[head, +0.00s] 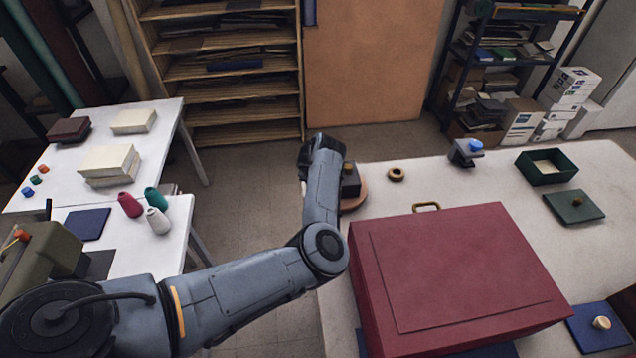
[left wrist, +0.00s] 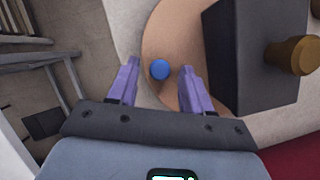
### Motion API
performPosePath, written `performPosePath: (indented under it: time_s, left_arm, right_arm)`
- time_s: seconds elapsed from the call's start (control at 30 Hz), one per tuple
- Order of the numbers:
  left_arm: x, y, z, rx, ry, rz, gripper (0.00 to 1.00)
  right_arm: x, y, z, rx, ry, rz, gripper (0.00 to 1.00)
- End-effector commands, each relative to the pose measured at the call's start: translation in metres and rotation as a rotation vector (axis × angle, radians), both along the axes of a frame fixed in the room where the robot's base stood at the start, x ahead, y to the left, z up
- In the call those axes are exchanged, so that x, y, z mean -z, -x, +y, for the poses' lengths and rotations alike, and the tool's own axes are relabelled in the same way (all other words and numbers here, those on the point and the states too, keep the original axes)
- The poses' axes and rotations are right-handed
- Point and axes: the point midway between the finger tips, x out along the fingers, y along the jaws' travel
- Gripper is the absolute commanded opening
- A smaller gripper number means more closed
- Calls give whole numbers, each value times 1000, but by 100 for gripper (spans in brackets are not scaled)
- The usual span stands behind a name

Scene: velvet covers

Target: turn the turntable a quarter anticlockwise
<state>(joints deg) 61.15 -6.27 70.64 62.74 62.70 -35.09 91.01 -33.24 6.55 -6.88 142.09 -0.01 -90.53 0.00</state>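In the left wrist view the disc (left wrist: 160,28) fills the middle, with the dark block (left wrist: 245,55) at right. A small blue peg (left wrist: 159,69) stands up near the disc's edge. My left gripper (left wrist: 158,66) is open, its purple fingers on either side of the peg with a gap to each. In the head view its fingers are hidden. My right gripper is not in view.
A large dark red box (head: 455,265) with a brass handle takes up the front of the table. A brass ring (head: 396,174), a green open box (head: 546,167) and a green lid (head: 574,206) lie beyond it. The left tables carry books and spools.

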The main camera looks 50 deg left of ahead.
Motion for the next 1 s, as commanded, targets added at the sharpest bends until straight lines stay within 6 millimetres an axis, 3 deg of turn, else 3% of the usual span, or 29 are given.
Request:
performPosePath:
  time_s: [0.37, 0.8, 1.0]
  left_arm:
    - [-13, 3, -2, -1, -2, -1, 50]
    - [-78, 25, -19, -1, -1, -3, 50]
    - [-96, 31, -23, -1, -1, 0, 50]
  right_arm:
    - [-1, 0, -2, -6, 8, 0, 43]
    - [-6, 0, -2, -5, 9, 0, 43]
    - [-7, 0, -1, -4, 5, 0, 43]
